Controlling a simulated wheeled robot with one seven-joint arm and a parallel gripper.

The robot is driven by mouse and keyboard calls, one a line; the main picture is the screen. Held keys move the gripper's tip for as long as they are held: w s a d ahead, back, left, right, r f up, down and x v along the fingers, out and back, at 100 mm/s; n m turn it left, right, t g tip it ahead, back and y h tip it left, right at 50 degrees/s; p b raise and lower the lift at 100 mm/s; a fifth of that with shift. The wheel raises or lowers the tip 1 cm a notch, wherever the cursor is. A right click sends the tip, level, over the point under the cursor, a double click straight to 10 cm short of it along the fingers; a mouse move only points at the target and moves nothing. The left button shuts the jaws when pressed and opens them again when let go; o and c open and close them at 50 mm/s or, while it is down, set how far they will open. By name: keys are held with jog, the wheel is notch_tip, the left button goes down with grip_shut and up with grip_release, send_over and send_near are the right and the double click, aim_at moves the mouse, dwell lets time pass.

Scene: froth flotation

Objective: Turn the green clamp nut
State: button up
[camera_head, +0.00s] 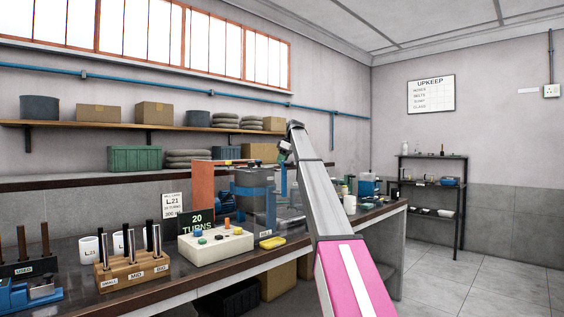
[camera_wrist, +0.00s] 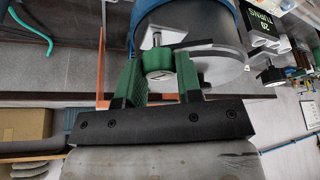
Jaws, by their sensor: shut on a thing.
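The green clamp nut (camera_wrist: 158,60) shows in the wrist view, on a short metal stud beside a pale metal plate (camera_wrist: 208,46) at the round vessel with a blue rim (camera_wrist: 190,15). My gripper (camera_wrist: 158,72) has its two green fingers on either side of the nut and is shut on it. In the head view, the flotation machine with an orange column (camera_head: 203,187) and grey tank (camera_head: 254,178) stands on the bench. The nut and my fingertips cannot be made out there; my arm reaches up in front of the bench.
A dark sign reading "20 TURNS" (camera_head: 196,223) stands behind a white box with coloured knobs (camera_head: 216,247). A wooden rack (camera_head: 133,271) and white mugs are left on the bench (camera_head: 180,289). A wall shelf (camera_head: 150,126) holds boxes. The floor at right is clear.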

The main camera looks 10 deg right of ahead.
jog(key=shift+w+n+g, duration=0.1)
jog(key=shift+n+g, duration=0.3)
jog(key=shift+n, duration=0.8)
jog(key=o, duration=0.9)
jog(key=shift+o, duration=0.2)
jog(key=w+v, duration=0.1)
jog(key=v, duration=0.9)
jog(key=shift+s+d+r, duration=0.3)
jog(key=shift+s+r, duration=0.05)
jog(key=shift+s, duration=0.15)
